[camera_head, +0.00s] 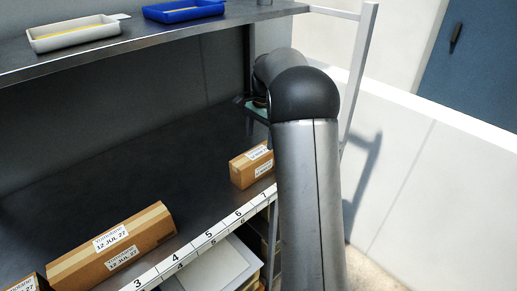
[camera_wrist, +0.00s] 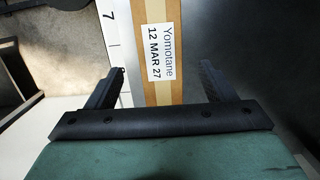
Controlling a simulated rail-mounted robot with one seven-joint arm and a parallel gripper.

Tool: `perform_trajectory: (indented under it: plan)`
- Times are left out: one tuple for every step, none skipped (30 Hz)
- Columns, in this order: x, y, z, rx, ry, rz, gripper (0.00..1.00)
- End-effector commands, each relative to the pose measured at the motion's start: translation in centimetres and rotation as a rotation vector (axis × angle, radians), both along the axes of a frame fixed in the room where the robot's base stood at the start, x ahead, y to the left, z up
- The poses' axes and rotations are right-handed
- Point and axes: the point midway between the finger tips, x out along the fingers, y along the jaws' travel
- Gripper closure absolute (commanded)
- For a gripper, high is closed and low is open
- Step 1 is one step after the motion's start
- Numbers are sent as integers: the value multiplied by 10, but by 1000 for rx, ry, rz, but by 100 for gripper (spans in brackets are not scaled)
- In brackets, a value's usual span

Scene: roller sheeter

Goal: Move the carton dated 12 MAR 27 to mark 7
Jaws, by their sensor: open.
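In the wrist view, a brown carton (camera_wrist: 180,88) with a white label reading "Yomotane 12 MAR 27" runs between my open fingers, with a gap on each side. My gripper (camera_wrist: 163,66) holds nothing. Mark 7 (camera_wrist: 110,15) shows on the white strip to the carton's left, near the top. In the head view, a small carton (camera_head: 240,173) lies behind marks 6 and 7 (camera_head: 269,198). Its labels are too small to read, but it appears to be the same carton. My arm hides part of the shelf to its right, and the fingertips are not clear there.
A longer carton (camera_head: 138,240) labelled 12 JUL 27 lies left along the numbered strip (camera_head: 187,253). Another carton (camera_head: 38,280) is cut off at bottom left. An upper shelf (camera_head: 150,47) holds a white tray (camera_head: 75,40) and a blue tray (camera_head: 183,13). The dark shelf behind the cartons is clear.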

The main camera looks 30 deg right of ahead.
Motion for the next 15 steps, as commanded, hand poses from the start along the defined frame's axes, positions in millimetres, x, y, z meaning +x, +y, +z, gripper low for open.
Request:
perform_trajectory:
  plan:
    - [0, -1, 5, 0, 0, 0, 24]
    - [1, -1, 8, -1, -1, 0, 24]
    - [1, -1, 10, 0, -1, 0, 24]
    - [0, -1, 12, 0, 0, 0, 24]
    - [0, -1, 13, 1, 1, 0, 24]
    - [0, -1, 14, 1, 1, 0, 24]
    - [0, -1, 14, 1, 1, 1, 24]
    - [-1, 0, 15, 1, 1, 6, 24]
    - [-3, 4, 17, -1, -2, 20, 24]
    - [-7, 9, 19, -2, -4, 39, 24]
    - [-11, 15, 21, -5, -10, 66, 24]
    - [-21, 26, 25, -7, -16, 115, 24]
    - [-31, 37, 29, -10, -22, 163, 24]
    - [-42, 49, 32, -14, -30, 218, 24]
    - [-61, 66, 35, -21, -41, 303, 24]
